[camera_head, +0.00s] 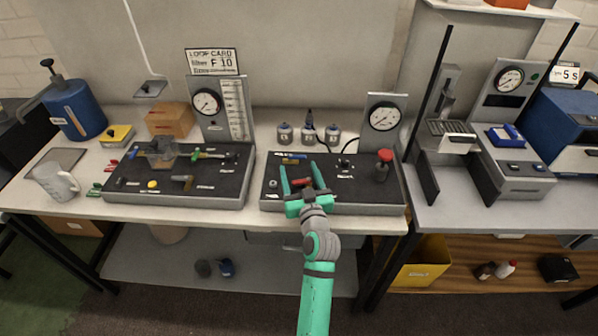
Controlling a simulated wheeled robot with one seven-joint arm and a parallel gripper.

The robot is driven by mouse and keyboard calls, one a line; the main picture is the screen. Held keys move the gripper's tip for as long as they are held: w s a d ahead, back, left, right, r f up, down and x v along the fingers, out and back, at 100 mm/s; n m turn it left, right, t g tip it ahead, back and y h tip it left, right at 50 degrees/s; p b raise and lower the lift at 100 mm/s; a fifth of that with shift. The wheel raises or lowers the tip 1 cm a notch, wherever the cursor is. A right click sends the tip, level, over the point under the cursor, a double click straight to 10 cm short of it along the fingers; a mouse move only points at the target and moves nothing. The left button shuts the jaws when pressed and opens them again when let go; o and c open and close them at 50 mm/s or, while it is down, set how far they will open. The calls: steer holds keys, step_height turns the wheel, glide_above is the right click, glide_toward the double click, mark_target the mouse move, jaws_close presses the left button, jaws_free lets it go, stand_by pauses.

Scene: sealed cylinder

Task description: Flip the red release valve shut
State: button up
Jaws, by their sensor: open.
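My green gripper (298,168) is open over the front left part of the right black panel (345,200), its fingers pointing away toward the wall. A small red part (303,183), perhaps the handle of the release valve, shows between the fingers. It is partly covered, and I cannot tell which way it is turned or whether a finger touches it. A red-topped knob (385,156) stands upright at the right of the same panel, apart from the gripper. A blue-handled piece (292,157) lies just beyond the fingertips.
A round gauge (384,117) stands behind the right panel, with several grey canisters (285,133) to its left. The left panel (180,188) carries valves and a green handle. A press (445,130) stands on the right bench. The panel between gripper and red-topped knob is mostly clear.

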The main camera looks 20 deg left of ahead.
steer(key=shift+w, duration=0.2)
steer(key=c, duration=1)
steer(key=shift+c, duration=0.2)
steer(key=shift+w+a, duration=0.1)
steer(key=shift+w+d+f+m+t+h, duration=0.15)
steer(key=shift+m+t+h, duration=0.2)
steer(key=shift+m+h, duration=0.4)
steer(key=shift+w+d+m+t+h, duration=0.15)
steer(key=shift+m+t+h, duration=0.25)
steer(key=shift+h, duration=0.55)
steer(key=shift+w+d+m+t+h, duration=0.15)
steer(key=shift+m+t+h, duration=0.1)
steer(key=shift+m+h, duration=0.3)
